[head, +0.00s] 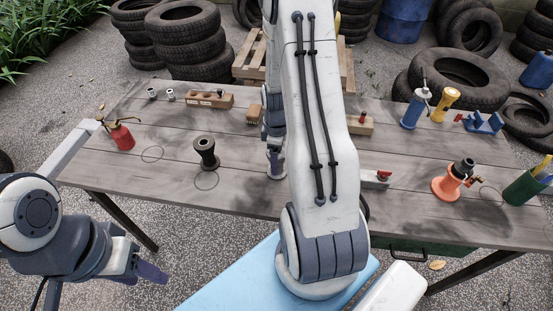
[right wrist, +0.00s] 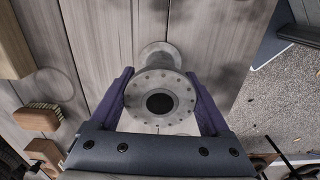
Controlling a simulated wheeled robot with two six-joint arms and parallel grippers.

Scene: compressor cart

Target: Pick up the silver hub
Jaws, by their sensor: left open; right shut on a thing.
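The silver hub (right wrist: 160,80) is a grey spool with a bolt-holed flange and a dark bore, seen from above in the right wrist view. The purple fingers of my right gripper (right wrist: 160,92) are shut on it, one on each side. My left gripper (head: 143,268) is open and empty, low at the left, off the table's front edge.
Table is clear between black spool and front edge.

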